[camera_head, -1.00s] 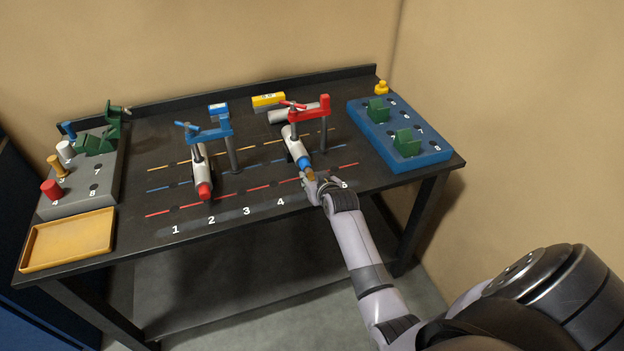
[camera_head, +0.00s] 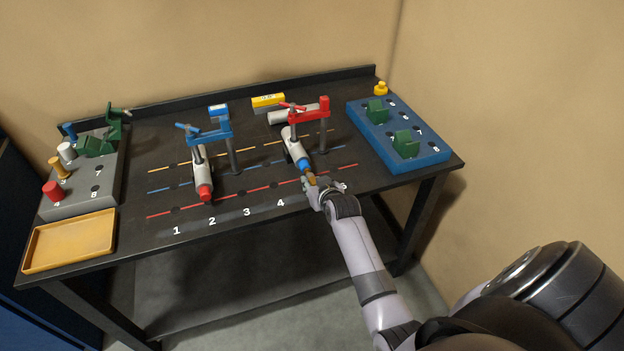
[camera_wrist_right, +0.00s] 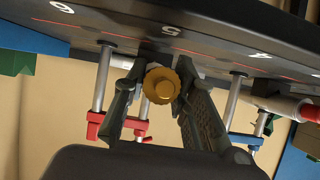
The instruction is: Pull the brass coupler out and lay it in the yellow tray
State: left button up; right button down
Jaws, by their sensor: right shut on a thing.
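The brass coupler (camera_head: 311,180) is at the near end of a white cylinder (camera_head: 293,144) with a blue band (camera_head: 304,163), under the red clamp (camera_head: 312,113). My right gripper (camera_head: 316,184) is at the coupler, its fingers on either side of it. In the right wrist view the coupler (camera_wrist_right: 160,86) shows end-on between the two fingers (camera_wrist_right: 158,92). Whether the coupler is still joined to the blue band is hard to tell. The yellow tray (camera_head: 70,268) lies empty at the table's front left corner. My left gripper is not in view.
A blue clamp (camera_head: 210,132) holds a second white cylinder with a red end (camera_head: 205,192) between the coupler and the tray. A grey block (camera_head: 75,208) with coloured pegs stands behind the tray. A blue block (camera_head: 430,157) with green pieces is at the right.

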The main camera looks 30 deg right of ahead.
jog(key=shift+s+a+p, duration=0.25)
jog(key=shift+s+p, duration=0.3)
jog(key=shift+s, duration=0.3)
jog(key=shift+s+a+p, duration=0.2)
jog(key=shift+s+p, duration=0.3)
jog(key=shift+s, duration=0.3)
